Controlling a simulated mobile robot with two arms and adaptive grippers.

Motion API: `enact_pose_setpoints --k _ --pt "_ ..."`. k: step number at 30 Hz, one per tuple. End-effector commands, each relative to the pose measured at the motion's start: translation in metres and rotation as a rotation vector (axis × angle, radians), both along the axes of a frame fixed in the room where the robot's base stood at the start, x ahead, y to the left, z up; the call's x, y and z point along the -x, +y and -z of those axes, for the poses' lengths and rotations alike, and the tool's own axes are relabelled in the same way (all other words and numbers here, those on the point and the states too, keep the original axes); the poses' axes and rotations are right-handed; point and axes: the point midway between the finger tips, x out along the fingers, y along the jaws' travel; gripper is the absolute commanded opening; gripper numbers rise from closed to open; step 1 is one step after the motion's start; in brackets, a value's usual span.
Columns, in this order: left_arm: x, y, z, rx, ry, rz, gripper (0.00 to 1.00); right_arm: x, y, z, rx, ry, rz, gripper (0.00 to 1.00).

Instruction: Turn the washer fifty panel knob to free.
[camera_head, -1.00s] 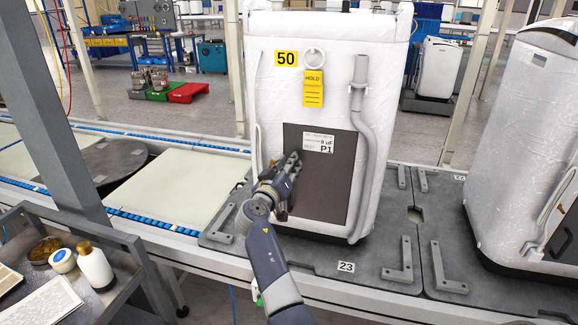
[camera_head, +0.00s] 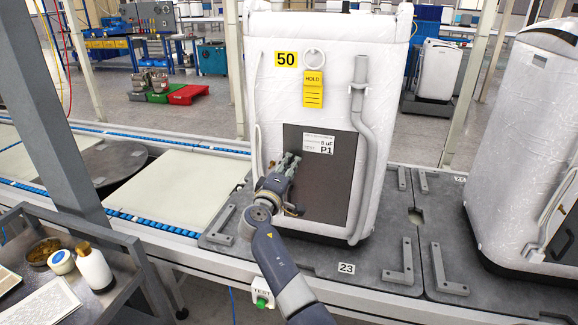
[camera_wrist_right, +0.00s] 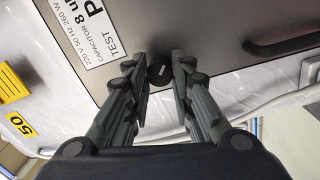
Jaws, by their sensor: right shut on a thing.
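Washer fifty (camera_head: 330,60) stands upright in white wrap with a yellow "50" label (camera_head: 286,59). Its dark panel (camera_head: 325,190) has a white "P1" label (camera_head: 318,144), which also shows in the wrist view (camera_wrist_right: 100,30). The panel knob (camera_wrist_right: 160,77) is small, black and round, with a short light mark on its face. My right gripper (camera_head: 288,160) is at the panel's upper left and hides the knob in the head view. My left gripper is not in view.
A yellow HOLD tag (camera_head: 313,90) hangs above the panel, and a grey hose (camera_head: 366,140) runs down its right side. A green TEST button (camera_head: 261,302) is on the line's front edge. A cart with a white bottle (camera_head: 94,268) stands at left. Another washer (camera_head: 525,150) stands at right.

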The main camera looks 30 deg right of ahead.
Motion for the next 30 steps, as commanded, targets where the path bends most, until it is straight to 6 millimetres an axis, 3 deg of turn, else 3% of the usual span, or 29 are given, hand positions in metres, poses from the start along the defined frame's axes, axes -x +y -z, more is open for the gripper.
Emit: enact_pose_setpoints --k 18,30 --pt "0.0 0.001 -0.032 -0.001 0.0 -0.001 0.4 0.001 -0.001 -0.002 0.36 0.419 0.0 0.0" --pt "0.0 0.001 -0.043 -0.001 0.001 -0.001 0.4 0.001 -0.002 -0.001 0.478 0.558 0.001 0.0"
